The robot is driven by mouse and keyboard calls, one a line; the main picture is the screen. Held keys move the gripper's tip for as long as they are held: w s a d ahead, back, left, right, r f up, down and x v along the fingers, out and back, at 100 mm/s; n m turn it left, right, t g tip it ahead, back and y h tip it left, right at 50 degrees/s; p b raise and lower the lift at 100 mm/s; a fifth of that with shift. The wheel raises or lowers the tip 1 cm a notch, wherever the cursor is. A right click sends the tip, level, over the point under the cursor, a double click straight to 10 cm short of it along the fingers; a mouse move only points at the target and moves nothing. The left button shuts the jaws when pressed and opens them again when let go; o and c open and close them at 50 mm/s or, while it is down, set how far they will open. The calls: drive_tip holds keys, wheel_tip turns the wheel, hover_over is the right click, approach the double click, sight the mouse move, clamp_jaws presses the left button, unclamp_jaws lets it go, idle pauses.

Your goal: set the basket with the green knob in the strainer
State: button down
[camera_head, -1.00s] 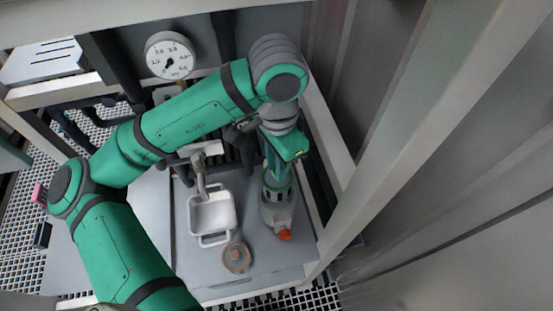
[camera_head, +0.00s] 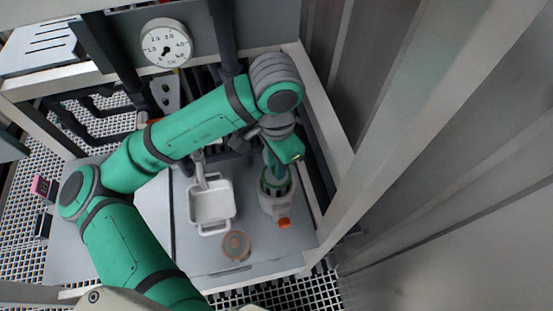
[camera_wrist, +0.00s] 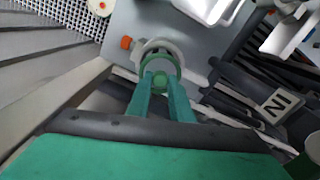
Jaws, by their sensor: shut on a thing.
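My gripper (camera_head: 276,166) is shut on the green knob (camera_wrist: 160,82) of the basket, with both fingers pointing down at it. The basket (camera_head: 277,184) shows a green ring, which also shows in the wrist view around the knob. The strainer (camera_head: 280,208) is a pale grey body with an orange plug (camera_head: 284,223), standing at the right of the grey plate. The basket is at the strainer's mouth, in line with it or nearly so. In the wrist view the ring overlaps the strainer's rim (camera_wrist: 158,44). I cannot tell how deep the basket sits.
A white tray (camera_head: 231,211) with a handle lies left of the strainer. A round brownish disc (camera_head: 236,244) lies in front of the tray. Frame posts and dark pipes stand close on the right and behind. A pressure gauge (camera_head: 167,43) is at the back.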

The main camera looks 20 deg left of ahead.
sight(276, 183)
drive_tip(key=shift+f, duration=4.85)
drive_tip(key=c, duration=1.6)
unclamp_jaws()
drive_tip(key=shift+o, duration=0.4)
wheel_tip(276, 183, up, 11)
drive_tip(key=shift+f, duration=0.1)
